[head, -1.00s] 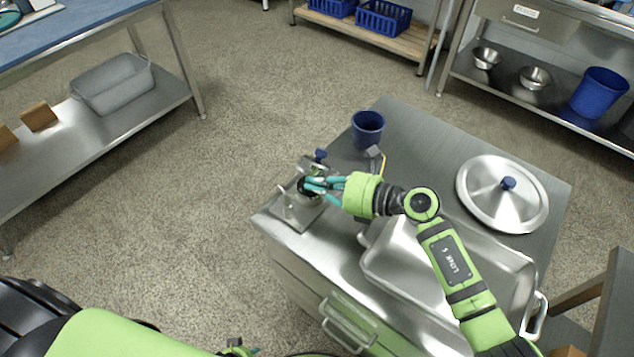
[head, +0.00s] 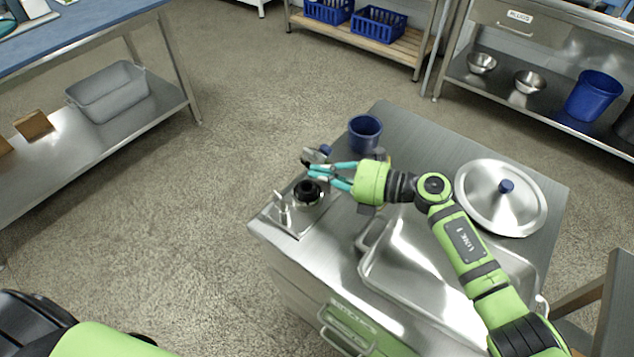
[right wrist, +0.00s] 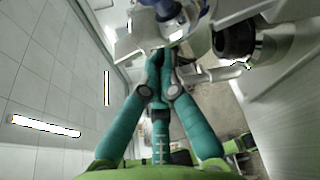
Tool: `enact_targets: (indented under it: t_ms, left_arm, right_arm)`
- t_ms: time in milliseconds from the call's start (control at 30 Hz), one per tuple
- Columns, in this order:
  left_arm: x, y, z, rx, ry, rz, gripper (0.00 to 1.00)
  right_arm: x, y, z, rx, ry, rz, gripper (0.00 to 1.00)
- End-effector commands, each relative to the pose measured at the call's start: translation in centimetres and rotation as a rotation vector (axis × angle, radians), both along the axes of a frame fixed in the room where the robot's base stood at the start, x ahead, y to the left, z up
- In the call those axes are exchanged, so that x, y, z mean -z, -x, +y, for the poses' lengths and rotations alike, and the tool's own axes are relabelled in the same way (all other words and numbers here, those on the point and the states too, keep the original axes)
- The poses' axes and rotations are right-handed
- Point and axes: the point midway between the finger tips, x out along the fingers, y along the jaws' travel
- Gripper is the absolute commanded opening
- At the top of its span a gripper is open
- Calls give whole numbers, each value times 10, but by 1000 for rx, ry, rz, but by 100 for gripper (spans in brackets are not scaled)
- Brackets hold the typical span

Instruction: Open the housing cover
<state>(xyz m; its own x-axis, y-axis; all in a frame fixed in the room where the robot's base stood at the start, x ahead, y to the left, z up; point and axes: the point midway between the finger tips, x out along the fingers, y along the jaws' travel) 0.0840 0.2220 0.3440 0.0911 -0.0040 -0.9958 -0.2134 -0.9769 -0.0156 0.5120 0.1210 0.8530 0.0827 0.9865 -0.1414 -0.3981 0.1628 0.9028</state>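The colloid mill (head: 283,216) stands at the left corner of the steel table, with its round black inner part (head: 308,191) exposed. The housing cover (head: 313,155), a metal piece with a blue knob (head: 325,150), is raised at the mill's far side. In the right wrist view the cover (right wrist: 140,30) is just past my fingertips, and the black part (right wrist: 235,40) is to the right. My right gripper (head: 311,170) has its teal fingers drawn together at the tips, at or against the cover; exact contact is unclear. My left gripper is not in view.
A blue cup (head: 365,132) stands behind the mill. A round steel lid (head: 501,216) with a blue knob lies at the right of the table. A large steel tray (head: 375,277) lies in front, under my right arm. Open floor lies left of the table.

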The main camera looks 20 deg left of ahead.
Motion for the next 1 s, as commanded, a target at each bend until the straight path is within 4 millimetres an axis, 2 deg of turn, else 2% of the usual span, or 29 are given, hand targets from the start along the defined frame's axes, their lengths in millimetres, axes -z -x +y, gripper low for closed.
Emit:
enact_targets:
  t_ms: [533,700,1000]
  left_arm:
    - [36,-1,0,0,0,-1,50]
    - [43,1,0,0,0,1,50]
    - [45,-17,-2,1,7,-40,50]
  right_arm:
    - [-12,-34,-14,0,-171,420,0]
    - [-14,-40,-16,0,-202,494,0]
    - [-16,-45,-18,-1,-226,554,0]
